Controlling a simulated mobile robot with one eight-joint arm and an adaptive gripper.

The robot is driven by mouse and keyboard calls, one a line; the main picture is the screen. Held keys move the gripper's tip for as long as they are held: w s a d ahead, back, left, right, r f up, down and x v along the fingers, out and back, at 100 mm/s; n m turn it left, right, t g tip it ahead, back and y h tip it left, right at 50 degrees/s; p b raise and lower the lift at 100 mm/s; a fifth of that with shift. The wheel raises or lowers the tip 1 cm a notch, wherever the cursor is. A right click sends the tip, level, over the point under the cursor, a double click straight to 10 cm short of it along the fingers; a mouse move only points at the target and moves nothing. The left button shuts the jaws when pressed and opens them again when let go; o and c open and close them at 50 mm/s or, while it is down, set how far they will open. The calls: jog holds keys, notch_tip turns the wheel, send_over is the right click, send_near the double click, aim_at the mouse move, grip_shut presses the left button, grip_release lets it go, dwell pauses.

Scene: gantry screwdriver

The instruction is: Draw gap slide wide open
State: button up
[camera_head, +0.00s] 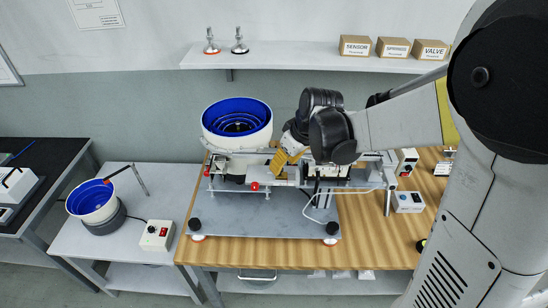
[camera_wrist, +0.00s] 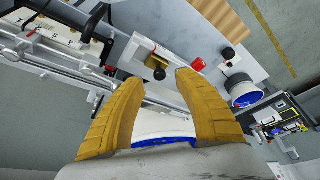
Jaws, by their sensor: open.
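My gripper (camera_head: 279,163) is at the front right of the large white bowl feeder with a blue inside (camera_head: 236,122). In the wrist view my gripper (camera_wrist: 150,82) shows two yellow fingers spread wide with nothing between them. Beyond the fingertips is a small brass-and-black knob (camera_wrist: 156,66) on a light grey plate, apart from both fingers. I cannot tell for sure whether this knob belongs to the gap slide. A red knob (camera_wrist: 197,65) lies to its right. The part around my fingertips is partly hidden by my wrist in the head view.
A grey base plate (camera_head: 240,222) with black-topped feet lies on the wooden table (camera_head: 370,225). A smaller blue bowl (camera_head: 92,200) and a control box (camera_head: 157,235) stand on the left side table. A shelf (camera_head: 285,60) holds labelled boxes. Rails and cables crowd the right of my gripper.

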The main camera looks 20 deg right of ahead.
aim_at(282, 173)
jog(key=shift+x, duration=1.4)
jog(key=shift+r, duration=0.1)
grip_shut()
